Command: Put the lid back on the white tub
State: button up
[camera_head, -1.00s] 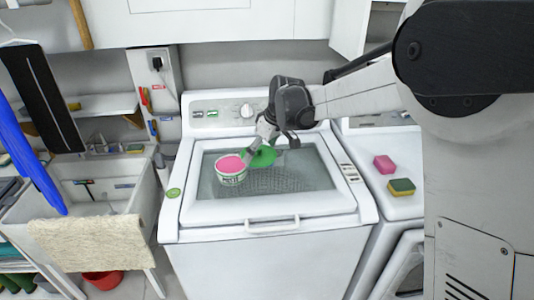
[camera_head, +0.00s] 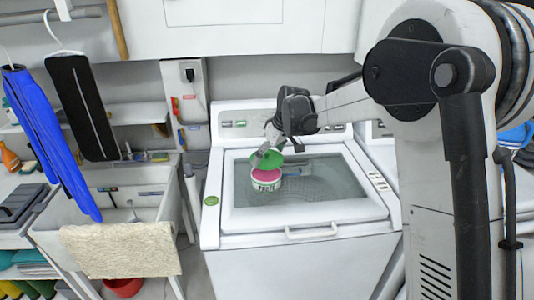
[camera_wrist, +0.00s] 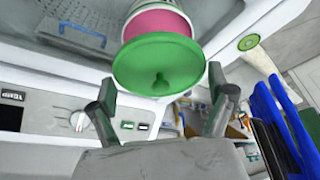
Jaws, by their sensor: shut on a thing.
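The white tub (camera_head: 266,184), with pink contents (camera_head: 265,174), stands upright on the washer's glass top. My gripper (camera_head: 269,151) is just above and behind it, shut on the green lid (camera_head: 270,160). The lid looks tilted and overlaps the back of the tub's opening in the head view; pink still shows in front. In the wrist view, my gripper's fingers (camera_wrist: 162,88) lie at either side of the lid (camera_wrist: 150,58), whose knob faces the camera. The tub (camera_wrist: 187,10) is partly hidden behind the lid there. I cannot tell whether lid and rim touch.
The white washer (camera_head: 300,226) has clear glass to the right of the tub. Its control panel (camera_head: 240,122) rises behind my gripper. A green disc (camera_head: 211,200) lies on its left edge. A sink (camera_head: 130,207) with a beige cloth (camera_head: 120,250) and hanging blue fabric (camera_head: 50,140) are left.

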jog(key=shift+f+b, duration=1.25)
jog(key=shift+f, duration=1.15)
jog(key=shift+f+b, duration=0.15)
jog(key=shift+b, duration=0.7)
dwell(0.8)
jog(key=o, duration=0.8)
jog(key=shift+r+p, duration=1.55)
jog(key=shift+r, duration=1.95)
